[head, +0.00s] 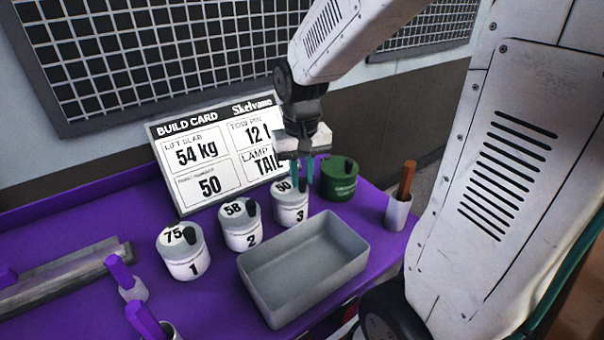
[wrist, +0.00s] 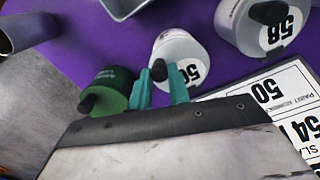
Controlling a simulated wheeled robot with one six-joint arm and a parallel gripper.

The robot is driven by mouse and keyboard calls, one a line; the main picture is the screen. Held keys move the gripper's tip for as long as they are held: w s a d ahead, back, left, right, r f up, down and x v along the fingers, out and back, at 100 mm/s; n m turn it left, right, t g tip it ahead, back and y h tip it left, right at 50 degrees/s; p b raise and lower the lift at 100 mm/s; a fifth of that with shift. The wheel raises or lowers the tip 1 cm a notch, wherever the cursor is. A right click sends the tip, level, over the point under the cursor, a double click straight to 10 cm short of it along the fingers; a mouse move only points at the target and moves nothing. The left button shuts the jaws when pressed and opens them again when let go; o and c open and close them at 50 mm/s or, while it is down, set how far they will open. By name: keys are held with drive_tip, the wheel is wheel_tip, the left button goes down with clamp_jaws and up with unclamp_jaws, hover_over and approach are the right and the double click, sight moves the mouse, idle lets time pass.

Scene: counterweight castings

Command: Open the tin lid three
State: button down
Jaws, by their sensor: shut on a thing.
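Tin three (head: 291,214) is a pale round tin marked 3. Its lid (head: 284,187) carries the number 50 and a black knob (head: 302,186). The lid appears seated on the tin. My gripper (head: 302,178) points down over this tin, its teal fingers shut on the knob. In the wrist view the fingers (wrist: 160,76) stand on both sides of the black knob (wrist: 158,70), with part of the lid (wrist: 185,56) showing beyond. The contact itself is partly hidden.
Tin two (head: 241,236), with lid 58, and tin one (head: 184,263), with lid 75, stand to the left. A green tin (head: 339,187) stands close right. A grey tray (head: 278,302) lies in front. A build card (head: 200,170) leans behind. A cup (head: 398,214) stands far right.

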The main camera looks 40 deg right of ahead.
drive_tip(key=w+g, duration=0.1)
drive_tip(key=r+g, duration=0.1)
drive_tip(key=g, duration=0.1)
drive_tip(key=shift+w+r, duration=0.2)
drive_tip(key=shift+w, duration=0.15)
drive_tip(key=w+g, duration=0.1)
drive_tip(key=r+g, duration=0.1)
drive_tip(key=shift+w+g, duration=0.4)
drive_tip(key=w+g, duration=0.2)
drive_tip(key=g, duration=0.1)
drive_tip(key=shift+w+r, duration=0.15)
drive_tip(key=shift+r, duration=0.25)
drive_tip(key=shift+w+g, duration=1)
drive_tip(key=shift+g, duration=0.6)
